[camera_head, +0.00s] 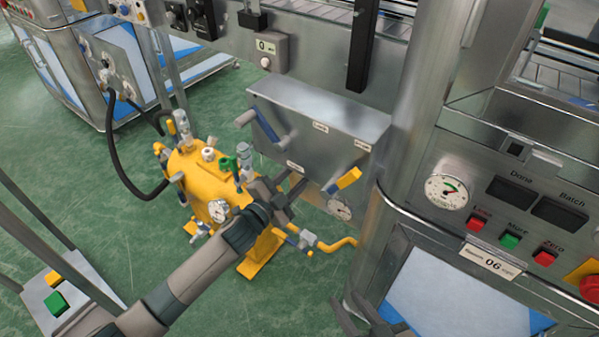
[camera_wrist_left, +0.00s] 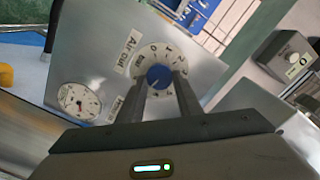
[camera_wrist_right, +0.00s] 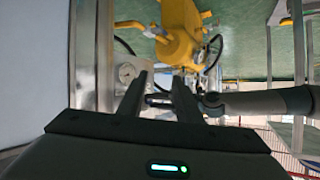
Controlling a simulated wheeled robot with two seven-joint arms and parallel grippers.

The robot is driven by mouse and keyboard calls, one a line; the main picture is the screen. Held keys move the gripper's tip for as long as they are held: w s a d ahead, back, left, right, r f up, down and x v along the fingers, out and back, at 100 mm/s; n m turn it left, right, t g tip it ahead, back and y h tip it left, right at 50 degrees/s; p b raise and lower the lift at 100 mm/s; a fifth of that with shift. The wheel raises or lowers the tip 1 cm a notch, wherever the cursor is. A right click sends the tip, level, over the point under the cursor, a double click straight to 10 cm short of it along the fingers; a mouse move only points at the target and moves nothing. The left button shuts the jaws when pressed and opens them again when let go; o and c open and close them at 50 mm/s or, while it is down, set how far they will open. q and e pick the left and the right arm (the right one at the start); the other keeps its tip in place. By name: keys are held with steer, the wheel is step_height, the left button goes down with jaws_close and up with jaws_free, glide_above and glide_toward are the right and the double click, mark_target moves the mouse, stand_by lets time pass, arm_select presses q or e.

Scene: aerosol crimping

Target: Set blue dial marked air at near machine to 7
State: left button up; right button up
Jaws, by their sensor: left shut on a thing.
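The blue dial (camera_wrist_left: 158,77) sits on a white numbered scale plate on a metal panel in the left wrist view. A label beginning "Air" (camera_wrist_left: 131,54) is beside it. My left gripper (camera_wrist_left: 160,80) is shut on the dial, one finger on each side. In the head view my left gripper (camera_head: 285,190) reaches the front of the steel box and hides the dial. The dial's exact setting cannot be read. My right gripper (camera_head: 362,312) is open and empty at the lower middle; it also shows in the right wrist view (camera_wrist_right: 161,80).
A white gauge (camera_wrist_left: 80,101) is beside the dial. A yellow tank (camera_head: 195,170) with hoses stands at left. A control panel with buttons and a gauge (camera_head: 447,191) is at right. Green floor lies open at left.

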arm_select(q)
steer(key=o, duration=1)
steer(key=shift+o, duration=0.2)
steer(key=shift+s+a, duration=0.1)
steer(key=p+v, duration=0.1)
steer(key=v, duration=1.6)
steer(key=shift+p, duration=0.3)
arm_select(e)
steer(key=s+f+g, duration=0.1)
steer(key=s+d+f+g, duration=0.1)
steer(key=s+d+f+g+h, duration=0.1)
steer(key=f, duration=0.1)
steer(key=shift+s, duration=0.3)
arm_select(q)
steer(key=shift+s, duration=0.15)
